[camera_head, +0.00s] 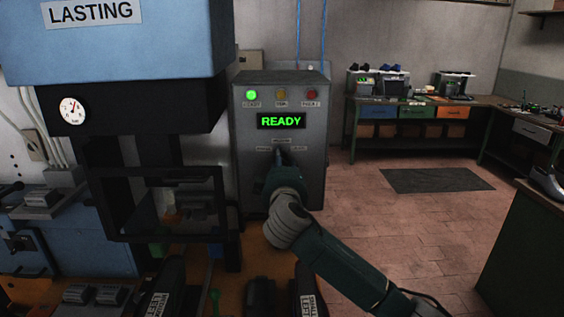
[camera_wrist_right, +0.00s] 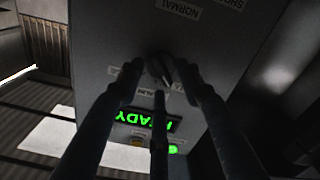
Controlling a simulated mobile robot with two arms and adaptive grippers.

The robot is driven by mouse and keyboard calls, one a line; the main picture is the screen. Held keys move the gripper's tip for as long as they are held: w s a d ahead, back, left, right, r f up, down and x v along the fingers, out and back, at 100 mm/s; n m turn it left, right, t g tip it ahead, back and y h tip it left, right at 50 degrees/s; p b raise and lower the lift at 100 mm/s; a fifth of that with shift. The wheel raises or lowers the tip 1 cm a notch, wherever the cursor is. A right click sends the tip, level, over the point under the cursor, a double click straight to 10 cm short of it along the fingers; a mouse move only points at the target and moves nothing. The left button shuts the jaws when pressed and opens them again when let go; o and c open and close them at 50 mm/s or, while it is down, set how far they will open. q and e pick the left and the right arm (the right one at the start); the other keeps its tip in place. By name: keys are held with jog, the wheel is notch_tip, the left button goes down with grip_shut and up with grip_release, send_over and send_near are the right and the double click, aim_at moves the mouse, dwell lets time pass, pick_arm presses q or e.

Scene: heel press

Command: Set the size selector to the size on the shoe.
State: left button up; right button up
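The size selector, a small dark knob (camera_wrist_right: 160,68), sits on the front of a grey control box (camera_head: 310,180) with small labels around it. It shows upside down in the wrist view; the fingers partly cover its labels, and I cannot tell which one it points at. My right gripper (camera_head: 283,160) is at the box front. In the wrist view its three dark fingers (camera_wrist_right: 160,82) stand spread around the knob, with gaps at the sides. Dark shoe-shaped pieces with white labels lie at the bottom edge of the head view: one left (camera_head: 160,290), one right (camera_head: 306,290). My left gripper is out of view.
The box shows a green READY display (camera_head: 281,121) and a lit green lamp (camera_head: 251,95). A blue press marked LASTING (camera_head: 130,45) stands left, close to the box. A workbench (camera_head: 415,100) stands at the back; a green cabinet (camera_head: 525,245) is right.

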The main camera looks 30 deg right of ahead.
jog(key=shift+c, duration=0.2)
grip_shut()
jog(key=shift+s+d+f+m+b, duration=0.1)
jog(key=shift+f+m+b, duration=0.05)
jog(key=shift+m+b, duration=1.85)
jog(key=shift+d+f+m+b, duration=0.1)
jog(key=shift+m+b, duration=1.55)
jog(key=shift+m, duration=0.65)
